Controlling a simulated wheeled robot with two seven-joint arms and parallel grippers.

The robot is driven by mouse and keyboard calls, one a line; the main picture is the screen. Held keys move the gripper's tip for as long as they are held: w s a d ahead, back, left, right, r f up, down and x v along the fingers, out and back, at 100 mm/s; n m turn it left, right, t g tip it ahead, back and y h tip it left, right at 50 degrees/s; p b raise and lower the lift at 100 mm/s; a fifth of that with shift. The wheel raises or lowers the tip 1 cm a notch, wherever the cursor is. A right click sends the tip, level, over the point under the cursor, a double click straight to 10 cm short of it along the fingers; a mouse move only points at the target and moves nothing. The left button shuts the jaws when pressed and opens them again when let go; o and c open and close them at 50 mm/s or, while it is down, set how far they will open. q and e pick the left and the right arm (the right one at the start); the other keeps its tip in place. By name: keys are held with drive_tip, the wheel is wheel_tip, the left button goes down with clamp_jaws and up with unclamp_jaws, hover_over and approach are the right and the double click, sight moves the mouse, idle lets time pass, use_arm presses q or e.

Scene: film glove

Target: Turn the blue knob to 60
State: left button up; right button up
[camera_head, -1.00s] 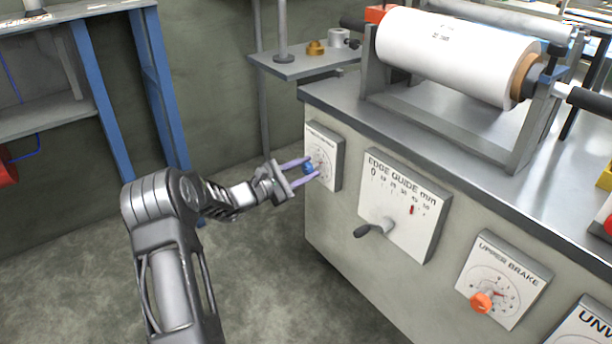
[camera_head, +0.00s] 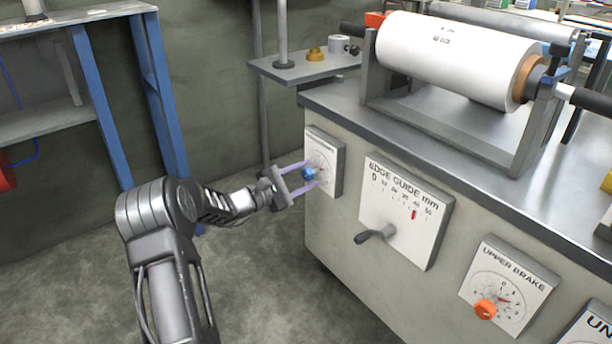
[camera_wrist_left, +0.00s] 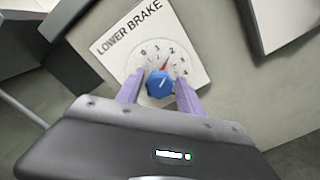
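The blue knob (camera_head: 309,174) sits on a white dial plate (camera_head: 330,156) on the left end of the machine's front. In the left wrist view the blue knob (camera_wrist_left: 160,84) shows on the plate lettered LOWER BRAKE (camera_wrist_left: 128,33). A red pointer (camera_wrist_left: 165,66) stands at the knob's upper edge, towards the upper numerals; the exact reading is too small to tell. My left gripper (camera_head: 308,174) has its purple fingers on either side of the knob, with small gaps; in the left wrist view the gripper (camera_wrist_left: 159,92) is open around it. My right gripper is out of view.
An EDGE GUIDE plate (camera_head: 405,190) with a dark lever is to the right, then an UPPER BRAKE plate (camera_head: 522,270) with an orange knob (camera_head: 486,309). A white roll (camera_head: 450,58) lies above. Open floor (camera_head: 265,275) lies left of the machine.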

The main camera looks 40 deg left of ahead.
use_arm(q)
drive_tip(key=shift+o, duration=0.8)
drive_tip(key=shift+s, duration=0.1)
drive_tip(key=shift+s+a+r, duration=0.1)
drive_tip(key=shift+s+a, duration=0.05)
drive_tip(key=shift+s, duration=0.1)
drive_tip(key=p+v, duration=0.2)
drive_tip(key=v, duration=0.5)
drive_tip(key=shift+p, duration=0.4)
